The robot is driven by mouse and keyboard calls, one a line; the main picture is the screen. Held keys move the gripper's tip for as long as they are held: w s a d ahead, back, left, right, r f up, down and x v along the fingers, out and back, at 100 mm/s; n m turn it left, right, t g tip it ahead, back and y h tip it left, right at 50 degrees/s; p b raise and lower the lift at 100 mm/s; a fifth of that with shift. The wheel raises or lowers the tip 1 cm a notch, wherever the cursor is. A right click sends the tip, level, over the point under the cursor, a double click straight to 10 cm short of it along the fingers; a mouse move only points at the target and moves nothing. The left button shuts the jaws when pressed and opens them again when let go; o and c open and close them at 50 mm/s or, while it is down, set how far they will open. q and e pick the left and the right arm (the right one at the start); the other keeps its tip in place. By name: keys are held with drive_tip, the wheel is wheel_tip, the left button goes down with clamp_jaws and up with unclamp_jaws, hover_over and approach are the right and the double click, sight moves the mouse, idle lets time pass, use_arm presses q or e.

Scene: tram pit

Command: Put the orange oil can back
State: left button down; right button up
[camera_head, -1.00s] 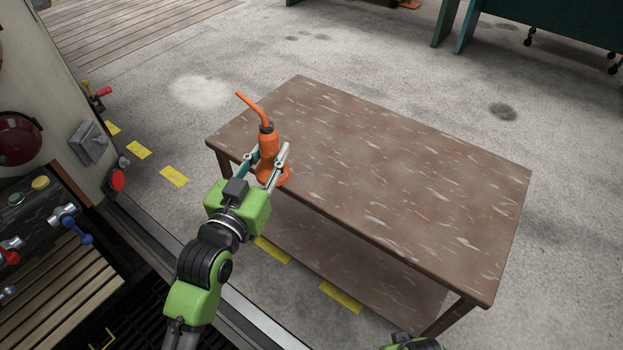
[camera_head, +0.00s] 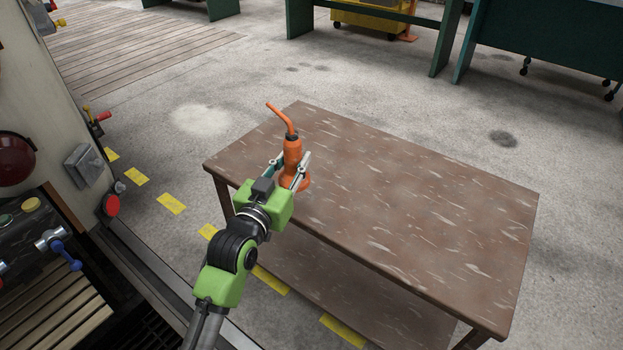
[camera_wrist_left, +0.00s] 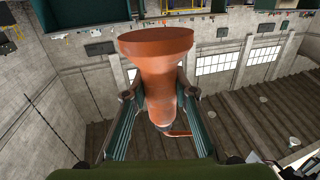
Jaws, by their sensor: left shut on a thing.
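The orange oil can (camera_head: 292,152) has a round base, a narrow neck and a bent spout that points up and to the left. My left gripper (camera_head: 290,168) is shut around the can's body and holds it upright at the left end of the brown table (camera_head: 400,215). The can's base overlaps the tabletop in the head view; I cannot tell whether it touches. In the left wrist view the can (camera_wrist_left: 160,65) sits between both fingers, base toward the top of the picture. My right gripper is not in view.
The tabletop is otherwise bare, with a lower shelf (camera_head: 340,285) beneath. A control panel with levers (camera_head: 50,240) stands at the left. Yellow floor marks (camera_head: 172,204) run past the table's left side. Green benches (camera_head: 545,40) stand at the back right.

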use_arm(q)
drive_tip(key=w+d+f+b, duration=0.1)
drive_tip(key=w+f, duration=0.1)
drive_tip(key=w+d+f+b, duration=0.1)
drive_tip(key=w+f, duration=0.1)
drive_tip(key=w+d+f+b, duration=0.1)
drive_tip(key=w+f, duration=0.1)
drive_tip(key=shift+w+d+f, duration=0.3)
drive_tip(key=shift+w+d, duration=0.05)
drive_tip(key=shift+w+d+f+b, duration=0.2)
drive_tip(key=shift+w+f+b, duration=0.15)
drive_tip(key=shift+f, duration=1.3)
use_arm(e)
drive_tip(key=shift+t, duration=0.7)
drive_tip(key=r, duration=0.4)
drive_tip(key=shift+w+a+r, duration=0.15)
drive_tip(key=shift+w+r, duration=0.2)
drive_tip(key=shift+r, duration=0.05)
use_arm(q)
drive_tip(key=shift+f, duration=0.2)
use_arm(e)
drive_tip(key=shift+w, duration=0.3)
